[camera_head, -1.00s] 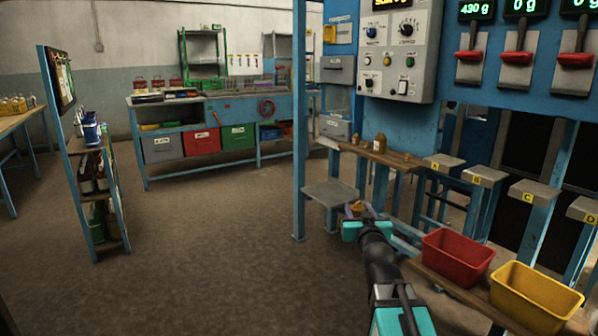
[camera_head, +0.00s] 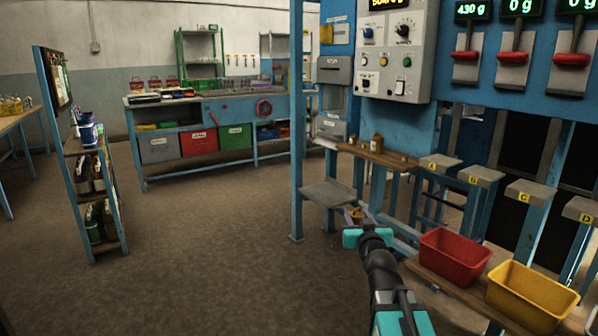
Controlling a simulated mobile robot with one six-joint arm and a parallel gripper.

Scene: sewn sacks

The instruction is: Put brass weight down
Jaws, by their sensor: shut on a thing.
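My gripper (camera_head: 356,217) is in the lower middle of the head view, seen from behind, with its teal body at the end of my dark arm. It is shut on a small brass weight (camera_head: 358,213), held just right of a grey metal plate shelf (camera_head: 328,192). The fingers partly hide the weight, and I cannot tell whether it touches anything below. Behind, a wooden shelf (camera_head: 377,153) bears other brass weights, among them a larger one (camera_head: 377,143).
A red bin (camera_head: 455,256) and a yellow bin (camera_head: 531,291) stand right of my arm. Grey pedestals lettered A to D line the right, below a blue panel with levers and readouts. A blue post (camera_head: 297,120) rises left of the plate shelf. Open floor lies left.

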